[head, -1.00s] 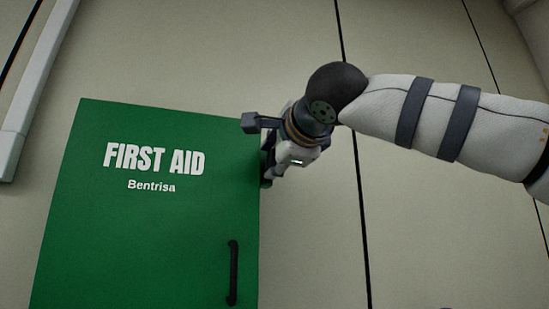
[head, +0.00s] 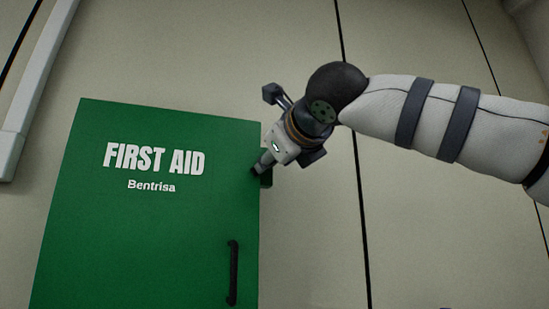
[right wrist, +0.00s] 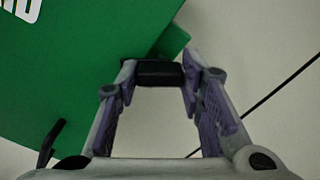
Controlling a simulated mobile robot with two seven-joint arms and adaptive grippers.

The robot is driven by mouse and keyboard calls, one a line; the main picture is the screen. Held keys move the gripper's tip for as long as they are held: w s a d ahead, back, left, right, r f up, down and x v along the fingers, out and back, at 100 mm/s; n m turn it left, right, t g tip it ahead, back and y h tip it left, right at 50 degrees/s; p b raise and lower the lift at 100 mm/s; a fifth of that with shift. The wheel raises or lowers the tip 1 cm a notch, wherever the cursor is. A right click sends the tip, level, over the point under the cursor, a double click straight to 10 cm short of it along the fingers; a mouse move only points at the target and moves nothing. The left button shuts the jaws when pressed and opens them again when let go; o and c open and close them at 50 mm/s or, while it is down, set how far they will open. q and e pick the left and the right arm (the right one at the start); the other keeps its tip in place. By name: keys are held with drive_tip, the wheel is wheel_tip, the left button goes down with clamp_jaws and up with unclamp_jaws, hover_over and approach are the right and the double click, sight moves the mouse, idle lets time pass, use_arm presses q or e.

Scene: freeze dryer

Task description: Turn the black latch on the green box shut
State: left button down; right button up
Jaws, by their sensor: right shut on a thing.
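The green first aid box (head: 150,225) hangs on the wall in the left half of the head view, its door closed flush as far as I can see. My right gripper (head: 259,170) is at the box's right edge, near its upper part. In the right wrist view the black latch (right wrist: 159,73) lies between the fingertips of my right gripper (right wrist: 158,80), which is shut on it. The latch sits beside a small green block on the box's side. In the head view the gripper mostly hides the latch. My left gripper is not in view.
A black handle (head: 232,272) is on the lower right of the box door. The beige wall (head: 420,240) right of the box is bare, with dark panel seams. A pale vertical rail (head: 35,90) runs along the wall at far left.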

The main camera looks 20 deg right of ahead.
drive_tip(key=m, duration=0.6)
drive_tip(key=shift+m, duration=0.4)
idle(0.4)
drive_tip(key=o, duration=1.2)
drive_tip(key=shift+c, duration=0.2)
drive_tip(key=s, duration=1.2)
drive_tip(key=shift+d, duration=0.2)
